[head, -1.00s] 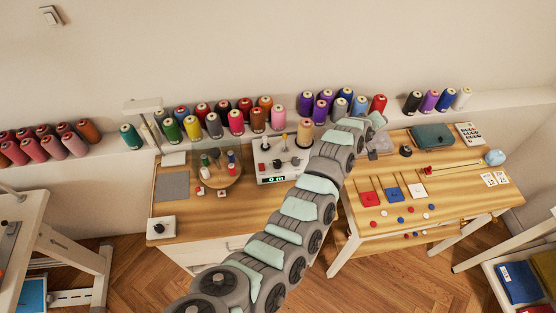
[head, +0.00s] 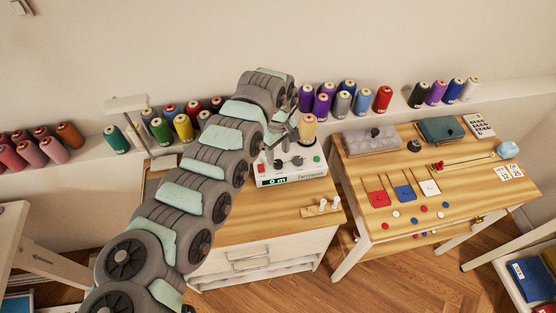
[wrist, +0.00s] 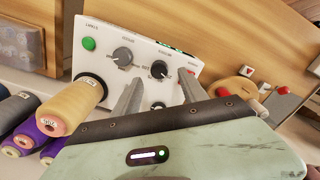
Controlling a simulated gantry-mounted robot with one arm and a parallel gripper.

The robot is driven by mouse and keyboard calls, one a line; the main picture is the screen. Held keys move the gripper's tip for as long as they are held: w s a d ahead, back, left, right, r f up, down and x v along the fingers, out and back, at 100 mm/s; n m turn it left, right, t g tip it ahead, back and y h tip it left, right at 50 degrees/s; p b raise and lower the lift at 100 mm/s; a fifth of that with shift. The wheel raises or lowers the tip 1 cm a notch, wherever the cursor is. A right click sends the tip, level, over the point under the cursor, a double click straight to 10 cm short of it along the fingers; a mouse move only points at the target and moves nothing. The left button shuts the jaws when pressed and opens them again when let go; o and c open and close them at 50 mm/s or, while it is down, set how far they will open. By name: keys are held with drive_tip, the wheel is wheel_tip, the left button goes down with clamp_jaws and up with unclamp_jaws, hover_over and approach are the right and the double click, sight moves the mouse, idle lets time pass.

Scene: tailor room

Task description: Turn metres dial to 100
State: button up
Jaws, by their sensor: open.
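A white winding machine (head: 298,178) stands on the left bench, with a display (head: 272,182) that reads 0 m. In the wrist view its panel (wrist: 105,65) appears turned round, with two black dials, one dial (wrist: 122,56) nearer the green button (wrist: 88,43) and another dial (wrist: 159,69) nearer the red button. In the head view my gripper (head: 285,132) is above the machine, partly hidden.
A peach thread cone (head: 308,128) stands at the machine, close beside my gripper; it also shows in the wrist view (wrist: 70,108). Thread cones line the back ledge. A wooden strip (head: 322,209) with white pegs lies in front. The right table (head: 450,190) holds sewing items.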

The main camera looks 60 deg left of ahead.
sight(278, 162)
wheel_tip(278, 162, down, 5)
drive_tip(key=shift+r, duration=0.1)
idle(0.3)
clamp_jaws()
idle(0.4)
